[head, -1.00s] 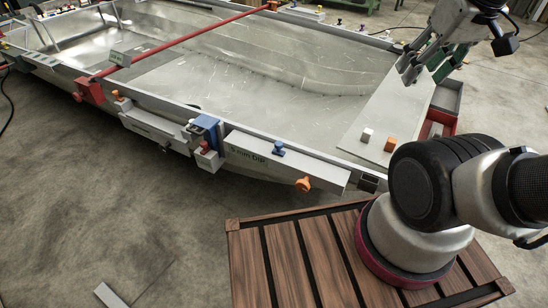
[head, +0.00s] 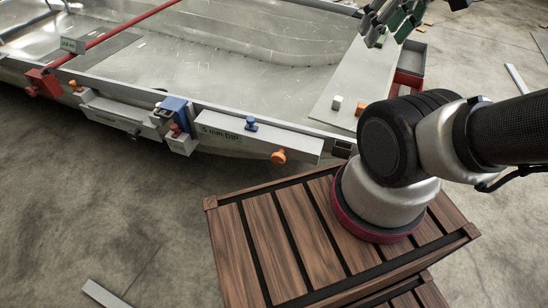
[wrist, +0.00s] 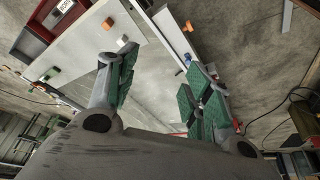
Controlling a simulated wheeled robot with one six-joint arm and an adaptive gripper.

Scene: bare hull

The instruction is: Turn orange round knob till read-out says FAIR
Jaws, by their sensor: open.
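An orange round knob (head: 278,157) sits low on the front of a white box labelled "5 mm DIP" (head: 222,131), on the hull's near edge. A second, smaller orange knob (head: 75,86) sits further left on the same edge. I cannot make out a read-out saying FAIR. A small sign (head: 72,45) at the left is too small to read. My gripper (head: 390,22) is at the top right, above the hull's right end and well away from the knobs. In the wrist view, its green-padded fingers (wrist: 160,90) are wide apart with nothing between them.
A blue knob (head: 251,123) stands on the box. A blue clamp-like part (head: 174,107) and red knobs sit left of it. A white block (head: 336,103) and an orange block (head: 361,108) lie on a pale plate. A slatted wooden platform (head: 240,245) is in front. Floor at left is mostly clear.

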